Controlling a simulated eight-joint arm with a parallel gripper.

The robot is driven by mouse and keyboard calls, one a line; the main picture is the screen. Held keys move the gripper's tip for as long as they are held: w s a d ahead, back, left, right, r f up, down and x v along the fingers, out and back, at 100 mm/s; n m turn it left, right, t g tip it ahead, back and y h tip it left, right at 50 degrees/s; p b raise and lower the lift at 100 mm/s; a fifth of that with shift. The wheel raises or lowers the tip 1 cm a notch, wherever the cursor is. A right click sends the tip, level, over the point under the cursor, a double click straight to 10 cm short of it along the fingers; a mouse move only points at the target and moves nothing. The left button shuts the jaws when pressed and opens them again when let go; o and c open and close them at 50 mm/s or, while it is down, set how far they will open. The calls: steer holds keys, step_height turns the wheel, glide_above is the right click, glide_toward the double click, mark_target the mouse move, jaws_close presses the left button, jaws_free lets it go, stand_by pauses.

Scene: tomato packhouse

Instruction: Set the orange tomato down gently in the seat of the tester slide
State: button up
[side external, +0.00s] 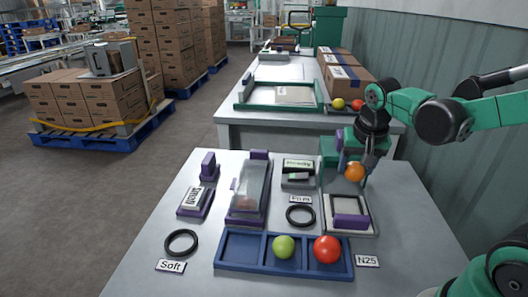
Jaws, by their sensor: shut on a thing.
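My gripper (358,163) is shut on the orange tomato (354,173) and holds it up in front of a green upright housing (331,160). Below the tomato is a pale, framed unit with a purple block (350,221) at its front, which looks like the tester slide (343,203). The tomato appears above and apart from it. I cannot make out the seat clearly. The fingers partly cover the tomato.
A blue tray (240,268) at the front holds a green tomato (284,247) and a red tomato (327,249). Black rings lie by the Soft card (171,266) and the Firm card (301,199). A clear-covered purple unit (250,190) and a small display (298,165) stand left.

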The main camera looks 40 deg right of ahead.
steer(key=shift+f, duration=3.3)
steer(key=o, duration=0.9)
steer(key=shift+c, duration=1.4)
steer(key=shift+r, duration=3)
